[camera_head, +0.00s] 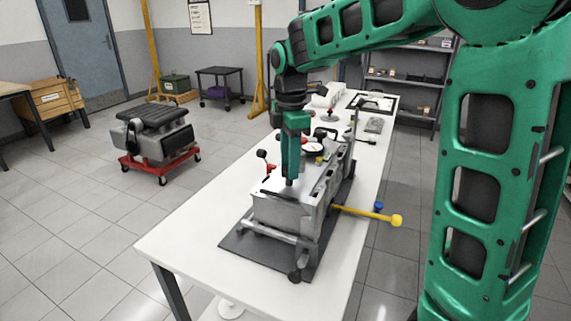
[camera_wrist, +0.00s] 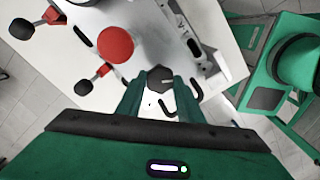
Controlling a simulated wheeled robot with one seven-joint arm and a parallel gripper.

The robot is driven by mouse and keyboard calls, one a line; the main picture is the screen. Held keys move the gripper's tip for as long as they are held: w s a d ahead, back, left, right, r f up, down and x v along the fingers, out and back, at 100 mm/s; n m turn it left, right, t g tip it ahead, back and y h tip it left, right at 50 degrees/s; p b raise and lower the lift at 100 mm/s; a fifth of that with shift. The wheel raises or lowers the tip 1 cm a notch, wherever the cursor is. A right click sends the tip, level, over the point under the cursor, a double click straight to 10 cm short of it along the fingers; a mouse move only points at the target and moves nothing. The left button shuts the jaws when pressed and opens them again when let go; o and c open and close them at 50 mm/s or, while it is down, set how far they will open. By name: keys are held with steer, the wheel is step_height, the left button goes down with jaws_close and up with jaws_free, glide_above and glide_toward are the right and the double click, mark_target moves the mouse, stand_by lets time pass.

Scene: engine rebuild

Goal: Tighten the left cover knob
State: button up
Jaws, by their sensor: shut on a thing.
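My gripper (camera_head: 289,182) points straight down over the near part of the grey engine block (camera_head: 275,213) on the white bench. In the wrist view its two green fingers (camera_wrist: 160,84) are shut on a dark round knob (camera_wrist: 159,75) with a pale line on its top. The knob sits at the fingertips over the white top of the block. In the head view the fingers hide the knob. I cannot tell from the frames how tight it is.
Red clamps with black-ended levers (camera_wrist: 86,87) and a red round cap (camera_wrist: 115,44) stand close to the fingers. A yellow-ended bar (camera_head: 396,220) sticks out right of the block. The block stands on a dark mat (camera_head: 245,246). The bench's near left (camera_head: 185,243) is clear.

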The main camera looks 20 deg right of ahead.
steer(key=m, duration=0.3)
steer(key=shift+m, duration=0.4)
steer(key=m, duration=0.4)
steer(key=shift+m, duration=0.3)
steer(key=m, duration=1)
steer(key=shift+m, duration=0.4)
steer(key=m, duration=0.3)
steer(key=shift+d+m, duration=0.1)
steer(key=shift+m, duration=0.2)
steer(key=m, duration=0.3)
steer(key=shift+m, duration=2.2)
steer(key=o, duration=1.1)
